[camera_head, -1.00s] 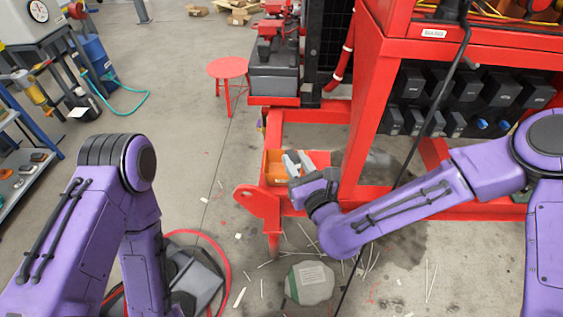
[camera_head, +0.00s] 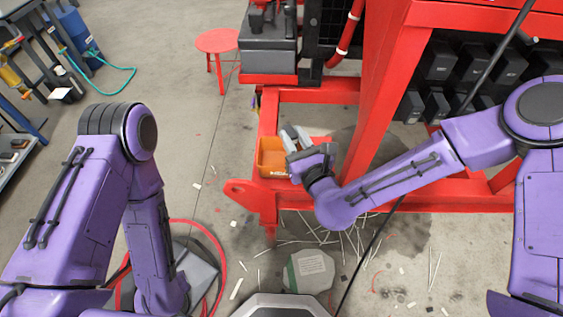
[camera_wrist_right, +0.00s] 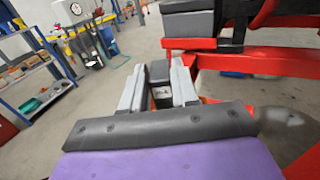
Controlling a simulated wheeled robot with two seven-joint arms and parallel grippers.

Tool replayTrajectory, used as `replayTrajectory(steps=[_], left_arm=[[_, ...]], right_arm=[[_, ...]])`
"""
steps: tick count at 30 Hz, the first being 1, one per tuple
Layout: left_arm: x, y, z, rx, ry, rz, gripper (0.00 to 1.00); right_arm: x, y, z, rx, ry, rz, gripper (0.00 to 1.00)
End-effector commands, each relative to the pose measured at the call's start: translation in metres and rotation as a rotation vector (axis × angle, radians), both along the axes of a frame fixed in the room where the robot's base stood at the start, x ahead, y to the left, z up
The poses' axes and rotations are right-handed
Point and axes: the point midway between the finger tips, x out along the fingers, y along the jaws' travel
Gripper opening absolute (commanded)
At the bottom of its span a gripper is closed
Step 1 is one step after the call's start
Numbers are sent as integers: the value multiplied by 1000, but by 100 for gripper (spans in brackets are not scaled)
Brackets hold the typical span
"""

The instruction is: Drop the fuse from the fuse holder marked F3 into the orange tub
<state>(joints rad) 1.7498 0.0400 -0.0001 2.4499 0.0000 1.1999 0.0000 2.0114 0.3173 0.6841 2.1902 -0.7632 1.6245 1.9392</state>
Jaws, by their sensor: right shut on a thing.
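The orange tub (camera_head: 268,169) sits on the red frame's lower left end in the head view. My right gripper (camera_head: 291,137) is at the tub's right edge, seen from above; its height over the rim is hard to tell. In the right wrist view its grey fingers (camera_wrist_right: 157,88) are shut on a dark block-shaped fuse (camera_wrist_right: 159,73) with a small pale label. The F3 marking cannot be read on the black holders (camera_head: 470,65) at the right. My left gripper is out of view.
The red skid frame (camera_head: 385,80) stands right of the tub, with a dark cable hanging in front. A red stool (camera_head: 217,41) stands behind. Pale scraps and a grey-green slab (camera_head: 310,270) lie on the floor. A red hose loops near my left arm.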

Motion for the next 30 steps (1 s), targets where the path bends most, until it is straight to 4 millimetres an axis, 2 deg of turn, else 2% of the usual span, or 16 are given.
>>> replayTrajectory(steps=[2, 8, 9, 12, 22, 26, 30], left_arm=[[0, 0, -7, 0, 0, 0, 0], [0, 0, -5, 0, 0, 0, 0], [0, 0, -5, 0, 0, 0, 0], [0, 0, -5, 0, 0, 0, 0], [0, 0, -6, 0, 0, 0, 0], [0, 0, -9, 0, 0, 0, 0], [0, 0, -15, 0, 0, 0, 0]], right_arm=[[0, 0, -8, 0, -1, -1, 0], [0, -1, -6, 0, -1, -3, 0], [0, -2, -6, 0, -1, -3, 32], [0, -2, -6, 0, -1, -4, 59], [-4, -5, -7, 0, -1, -5, 59], [-27, -15, -8, 3, 3, -4, 59], [-58, -29, -9, 2, 2, -4, 59]])
